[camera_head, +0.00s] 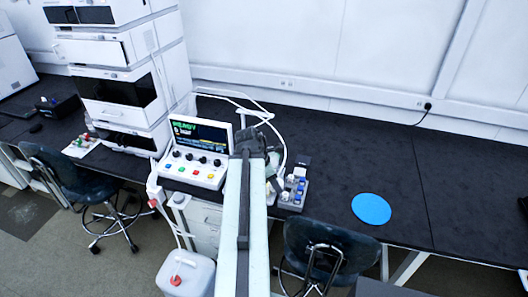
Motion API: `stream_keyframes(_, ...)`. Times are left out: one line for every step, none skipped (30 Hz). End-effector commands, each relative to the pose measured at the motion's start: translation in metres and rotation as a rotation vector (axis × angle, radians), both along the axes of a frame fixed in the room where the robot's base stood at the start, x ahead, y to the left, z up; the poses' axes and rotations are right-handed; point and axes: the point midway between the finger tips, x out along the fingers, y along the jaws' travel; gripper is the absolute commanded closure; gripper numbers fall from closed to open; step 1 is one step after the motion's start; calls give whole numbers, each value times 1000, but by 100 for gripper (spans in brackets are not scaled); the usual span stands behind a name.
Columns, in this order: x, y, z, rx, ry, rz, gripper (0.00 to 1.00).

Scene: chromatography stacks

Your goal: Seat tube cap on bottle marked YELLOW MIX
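My arm reaches up from the bottom middle, and my gripper (258,148) is at its far end, dark and small. It is above the bench, between the control box and a grey rack. I cannot tell if its fingers are open or shut, or if they hold anything. The grey rack (291,206) stands just right of my gripper and holds several small bottles with white and blue tops. No label reading YELLOW MIX is legible, and I cannot pick out the tube cap. My arm hides part of the bench left of the rack.
A control box (190,173) with a lit screen and knobs stands left of my arm. A tall white instrument stack (113,48) is behind it. A blue disc (371,209) lies on the black bench (350,165), which is otherwise clear there. Chairs (325,250) stand in front.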

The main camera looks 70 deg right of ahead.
Motion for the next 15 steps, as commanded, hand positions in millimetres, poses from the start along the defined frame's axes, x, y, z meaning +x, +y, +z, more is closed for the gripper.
stream_keyframes(2, -1, 0, 0, 0, 4, 93)
stream_keyframes(5, -3, 1, 0, 0, 8, 93)
stream_keyframes(10, -8, 3, 0, 0, 16, 93)
stream_keyframes(15, -15, 4, 0, 0, 24, 93)
stream_keyframes(21, -23, 6, 0, 0, 34, 93)
stream_keyframes(30, -35, 9, 0, 0, 49, 93)
stream_keyframes(38, -45, 12, 0, -1, 63, 93)
stream_keyframes(46, -55, 14, 0, -1, 77, 93)
stream_keyframes(56, -69, 17, 0, -2, 94, 93)
stream_keyframes(63, -78, 19, 0, -2, 107, 93)
stream_keyframes(71, -87, 20, 0, -1, 118, 93)
stream_keyframes(79, -97, 22, 0, -1, 134, 93)
stream_keyframes(85, -103, 24, 1, -1, 144, 93)
stream_keyframes(90, -108, 25, 0, -1, 153, 93)
stream_keyframes(94, -114, 25, 0, -1, 161, 93)
